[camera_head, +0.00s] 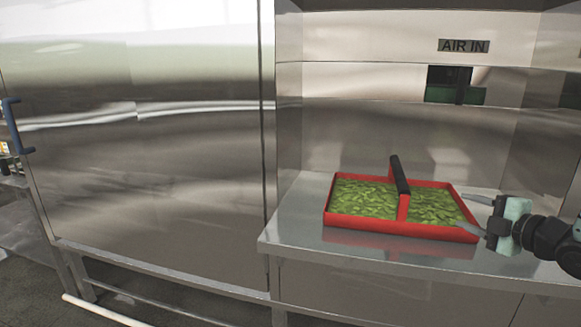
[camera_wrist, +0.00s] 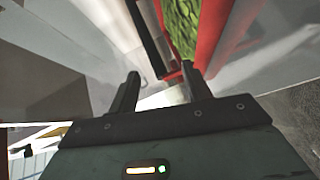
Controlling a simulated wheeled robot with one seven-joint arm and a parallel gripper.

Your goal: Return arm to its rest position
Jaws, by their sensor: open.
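My gripper (camera_head: 468,214) is at the right of the head view, beside the right end of a red tray (camera_head: 400,228). Its fingers are apart, with nothing held between them. The tray holds green leaf-like pieces in two compartments and has a black handle bar (camera_head: 399,174) over its middle divider. It stands on a metal shelf. In the wrist view, the open fingers (camera_wrist: 161,88) point toward the tray's red wall (camera_wrist: 212,36), with some green contents (camera_wrist: 182,22) beyond. Whether the fingers touch the tray I cannot tell. My arm runs off the right edge of the head view.
The metal shelf (camera_head: 302,225) is a recess with steel walls around the tray. A large steel door (camera_head: 150,140) with a blue handle (camera_head: 17,126) fills the left. An "AIR IN" label (camera_head: 463,46) is on the back wall. The shelf's left front is clear.

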